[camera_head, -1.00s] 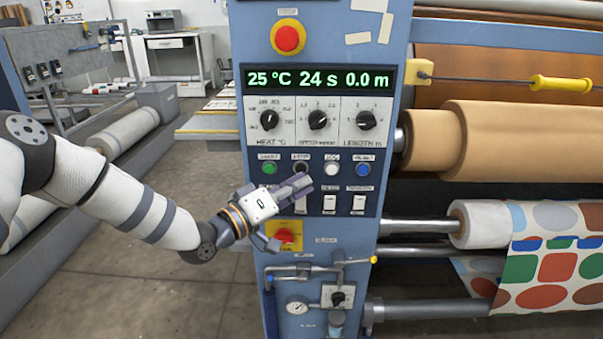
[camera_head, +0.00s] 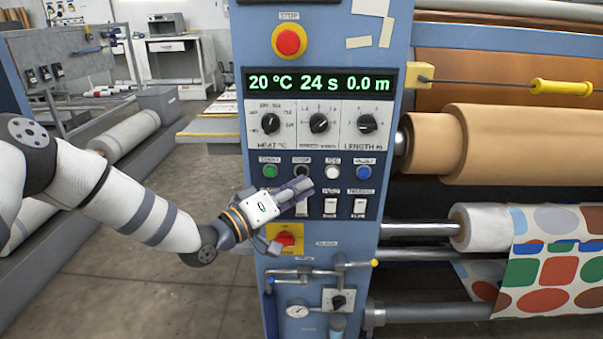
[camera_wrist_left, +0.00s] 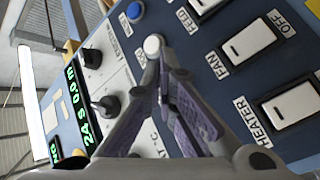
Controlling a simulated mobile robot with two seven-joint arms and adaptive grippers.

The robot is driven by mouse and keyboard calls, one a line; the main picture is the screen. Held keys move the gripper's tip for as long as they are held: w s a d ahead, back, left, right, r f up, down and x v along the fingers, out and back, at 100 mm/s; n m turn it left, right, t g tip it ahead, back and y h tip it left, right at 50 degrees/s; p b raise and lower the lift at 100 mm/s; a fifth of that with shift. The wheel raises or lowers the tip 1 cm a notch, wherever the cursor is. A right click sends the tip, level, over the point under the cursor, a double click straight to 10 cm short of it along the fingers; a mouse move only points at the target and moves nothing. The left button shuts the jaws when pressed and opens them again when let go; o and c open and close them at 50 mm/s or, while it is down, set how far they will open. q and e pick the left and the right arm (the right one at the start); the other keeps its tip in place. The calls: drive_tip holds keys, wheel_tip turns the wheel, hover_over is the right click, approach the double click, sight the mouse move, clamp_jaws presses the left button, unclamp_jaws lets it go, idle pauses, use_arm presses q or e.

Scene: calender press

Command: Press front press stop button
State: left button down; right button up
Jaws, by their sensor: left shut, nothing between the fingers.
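The blue press control column (camera_head: 325,230) stands ahead. Its button row has a green button (camera_head: 270,171), a small dark button (camera_head: 302,171) with a label that seems to read STOP, a white button (camera_head: 333,172) and a blue button (camera_head: 363,172). A red mushroom button (camera_head: 288,41) on yellow, also labelled STOP, sits higher up. My left gripper (camera_head: 304,186) is shut and empty, its tips just below the dark button in the head view. In the left wrist view the fingers (camera_wrist_left: 166,75) hide the dark button; the white button (camera_wrist_left: 152,46) shows beyond their tips. Contact cannot be told. My right gripper is out of view.
Rocker switches (camera_head: 330,206) lie right of my fingertips. A red switch on yellow (camera_head: 285,240) is just below my gripper. Dials (camera_head: 319,123) and a green display (camera_head: 318,81) reading 20 °C are above.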

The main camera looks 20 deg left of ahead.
use_arm(q)
drive_tip(key=shift+w, duration=0.1)
idle(0.3)
drive_tip(key=shift+w+a, duration=0.1)
drive_tip(key=shift+w, duration=0.25)
drive_tip(key=shift+w+a+b, duration=0.1)
drive_tip(key=shift+w+b, duration=0.25)
idle(0.5)
drive_tip(key=shift+s+r, duration=0.1)
drive_tip(key=shift+s, duration=0.05)
drive_tip(key=shift+s+d+p, duration=0.2)
drive_tip(key=shift+s+p, duration=0.2)
drive_tip(key=shift+s, duration=0.25)
